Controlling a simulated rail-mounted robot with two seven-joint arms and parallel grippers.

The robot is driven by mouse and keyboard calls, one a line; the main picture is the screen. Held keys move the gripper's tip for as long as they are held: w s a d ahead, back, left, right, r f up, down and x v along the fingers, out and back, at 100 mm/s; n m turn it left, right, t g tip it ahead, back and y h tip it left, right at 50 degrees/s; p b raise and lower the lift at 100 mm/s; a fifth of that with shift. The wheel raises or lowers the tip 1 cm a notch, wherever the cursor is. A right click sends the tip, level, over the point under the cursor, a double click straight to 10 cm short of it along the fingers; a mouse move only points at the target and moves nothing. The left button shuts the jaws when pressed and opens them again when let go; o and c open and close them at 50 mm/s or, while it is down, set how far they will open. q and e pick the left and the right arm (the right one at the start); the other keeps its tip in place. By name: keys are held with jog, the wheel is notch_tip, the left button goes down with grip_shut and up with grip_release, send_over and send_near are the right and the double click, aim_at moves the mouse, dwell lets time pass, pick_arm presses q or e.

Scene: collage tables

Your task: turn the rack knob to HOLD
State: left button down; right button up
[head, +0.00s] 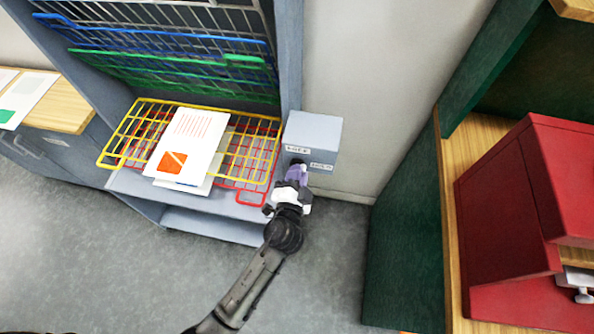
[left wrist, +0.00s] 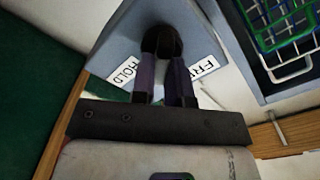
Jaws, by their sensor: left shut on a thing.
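The rack knob (left wrist: 162,42) is a dark round knob on the front of a blue-grey box (head: 314,133) beside the rack. In the left wrist view, a HOLD label (left wrist: 125,71) is on the left of the knob and a label starting FR (left wrist: 204,68) is on the right, partly hidden by a finger. My left gripper (left wrist: 164,62) is shut on the knob, its two purple fingers on either side. In the head view the left gripper (head: 297,172) covers the knob. Which way the knob points is unclear. My right gripper is not in view.
The rack (head: 290,60) holds blue, green, yellow (head: 115,143) and red wire shelves, with printed sheets (head: 200,135) on the yellow one. A red cabinet (head: 500,200) and a green panel (head: 405,235) stand at right. Open floor (head: 335,240) lies between.

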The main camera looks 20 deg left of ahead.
pick_arm(q)
jog(key=shift+d+f+m+p, duration=0.15)
jog(key=shift+m+p, duration=0.3)
jog(key=shift+m, duration=1.3)
jog(key=shift+a+f+m+p, duration=0.1)
jog(key=shift+m+p, duration=0.35)
jog(key=shift+m, duration=1.3)
jog(key=c, duration=1.1)
grip_release()
